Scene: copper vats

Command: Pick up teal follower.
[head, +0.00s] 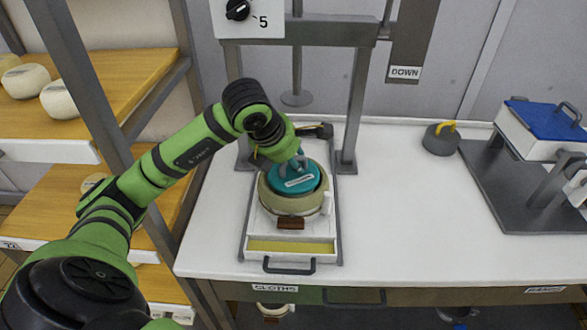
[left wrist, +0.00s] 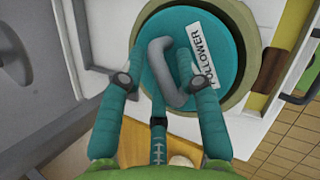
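The teal follower (head: 281,185) is a round lid-like disc with a handle and a white label. It sits in the mouth of a round cream mould (head: 275,200) on the press tray. In the left wrist view the follower (left wrist: 222,30) has a white FOLLOWER label and a bent grey handle (left wrist: 158,62). In the head view my left gripper (head: 298,160) partly hides the follower. My right gripper is not visible.
The press frame (head: 355,110) rises behind the mould, with its plunger above. A dark weight with a yellow handle (head: 441,138) and a blue-lidded box (head: 543,125) stand at the right. Shelves with cheeses (head: 60,101) are left. The white bench (head: 410,220) is clear right of the press.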

